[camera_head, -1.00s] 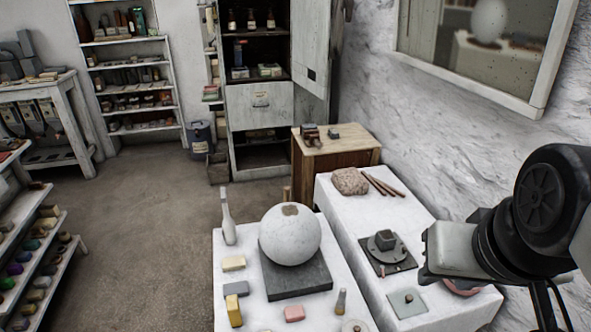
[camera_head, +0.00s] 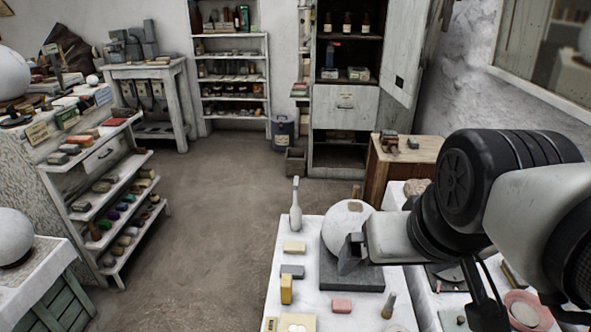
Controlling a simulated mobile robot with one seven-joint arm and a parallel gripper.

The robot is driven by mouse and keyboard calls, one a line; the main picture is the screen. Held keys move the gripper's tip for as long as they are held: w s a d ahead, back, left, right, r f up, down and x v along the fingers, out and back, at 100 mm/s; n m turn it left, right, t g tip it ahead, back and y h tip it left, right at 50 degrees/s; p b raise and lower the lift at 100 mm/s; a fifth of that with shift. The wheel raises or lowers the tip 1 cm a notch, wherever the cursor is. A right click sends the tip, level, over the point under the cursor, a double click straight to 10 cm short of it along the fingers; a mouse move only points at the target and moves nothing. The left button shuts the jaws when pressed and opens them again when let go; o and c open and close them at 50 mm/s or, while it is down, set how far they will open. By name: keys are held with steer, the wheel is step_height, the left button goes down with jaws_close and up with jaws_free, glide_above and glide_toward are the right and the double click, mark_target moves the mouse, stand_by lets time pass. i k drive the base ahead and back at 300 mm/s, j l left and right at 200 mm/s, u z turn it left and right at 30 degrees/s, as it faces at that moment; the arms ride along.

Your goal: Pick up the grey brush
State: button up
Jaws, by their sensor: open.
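A small brush-like item (camera_head: 388,306), greyish with a tan part, is at the front right of the white worktable (camera_head: 305,262). It looks like the grey brush, but it is too small to be sure. My gripper (camera_head: 350,254) reaches in from the right, its dark fingers in front of the white plaster sphere (camera_head: 341,217). The fingers are open, with nothing seen between them. They are above and left of the brush in the picture, apart from it. I cannot tell whether they touch the sphere.
The sphere stands on a dark slab (camera_head: 352,280). Around it are a pale bottle-shaped item (camera_head: 295,208), a cream block (camera_head: 294,247), a grey block (camera_head: 292,271), a yellow block (camera_head: 286,289) and a pink block (camera_head: 342,306). My arm hides much of the right-hand table. Open floor (camera_head: 215,225) lies left.

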mark_target(387, 313)
steer(key=z, duration=0.65)
steer(key=k, duration=0.5)
steer(key=j+z, duration=1.25)
